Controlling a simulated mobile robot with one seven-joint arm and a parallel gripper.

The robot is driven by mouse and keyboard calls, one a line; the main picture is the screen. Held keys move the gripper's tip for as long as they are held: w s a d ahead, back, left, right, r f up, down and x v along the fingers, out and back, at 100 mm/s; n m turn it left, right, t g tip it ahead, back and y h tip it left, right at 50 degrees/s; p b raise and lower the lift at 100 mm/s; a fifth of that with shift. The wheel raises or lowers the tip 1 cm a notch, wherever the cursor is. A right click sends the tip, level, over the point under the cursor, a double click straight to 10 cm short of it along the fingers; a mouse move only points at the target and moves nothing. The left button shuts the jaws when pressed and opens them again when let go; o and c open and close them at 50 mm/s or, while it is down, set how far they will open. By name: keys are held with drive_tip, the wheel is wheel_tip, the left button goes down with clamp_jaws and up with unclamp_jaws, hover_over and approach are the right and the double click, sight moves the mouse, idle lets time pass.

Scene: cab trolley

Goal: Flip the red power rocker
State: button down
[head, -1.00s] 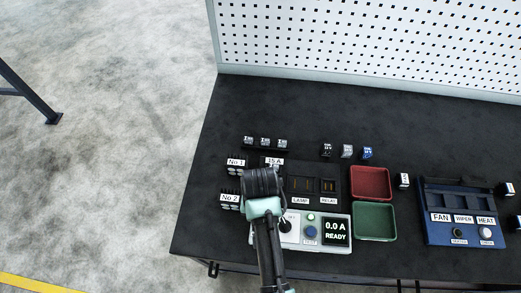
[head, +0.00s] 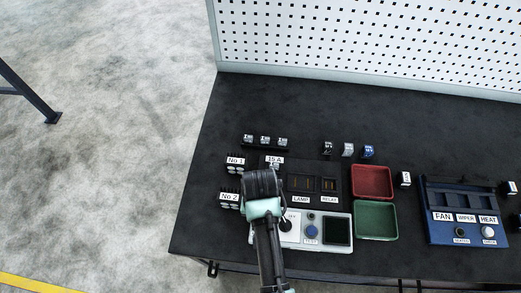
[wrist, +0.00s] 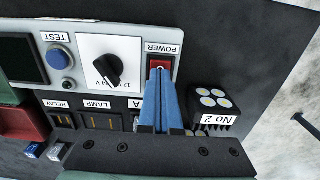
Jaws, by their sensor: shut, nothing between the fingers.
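The red power rocker (wrist: 168,61) sits under the POWER label on the white tester panel (wrist: 105,22) in the wrist view. My gripper (wrist: 160,72) is shut and empty, its blue fingertips at the rocker and covering part of it. They look to be touching it, but the exact contact is hard to tell. In the head view my arm hides the rocker at the left end of the white tester (head: 342,247). The tester's display (head: 337,231) is dark.
A black selector knob (wrist: 108,70) and a blue TEST button (wrist: 60,57) are beside the rocker. The No 2 block (wrist: 211,102) stands close to my fingers. Red (head: 371,196) and green (head: 358,221) trays lie right of the fuse panel.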

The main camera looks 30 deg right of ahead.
wheel_tip(320, 180, up, 7)
drive_tip(key=p, duration=0.7)
drive_tip(key=shift+w, duration=0.1)
idle(0.5)
drive_tip(key=w+r+n+t+h+b, duration=0.2)
drive_tip(key=w+r+t+b, duration=0.35)
drive_tip(key=w+r, duration=0.9)
drive_tip(key=w+a+r+t, duration=0.1)
drive_tip(key=w+r+t, duration=0.2)
drive_tip(key=r, duration=0.2)
drive_tip(key=w+a+r+n+t, duration=0.1)
drive_tip(key=w+r+t, duration=0.15)
drive_tip(key=r, duration=0.35)
drive_tip(key=w+a+r+t, duration=0.1)
drive_tip(key=w+r+t, duration=0.15)
drive_tip(key=r, duration=0.25)
drive_tip(key=s+a+r+n+t+b, duration=0.15)
drive_tip(key=r+t, duration=0.25)
drive_tip(key=r, duration=0.5)
drive_tip(key=s+a+r+t+b, duration=0.2)
drive_tip(key=s+a+r+t, duration=0.15)
drive_tip(key=r, duration=0.65)
drive_tip(key=s+a+r+n+t+y+b, duration=0.2)
drive_tip(key=s+r+t, duration=0.4)
drive_tip(key=s+r, duration=0.6)
drive_tip(key=shift+a+r, duration=0.5)
drive_tip(key=shift+r, duration=0.05)
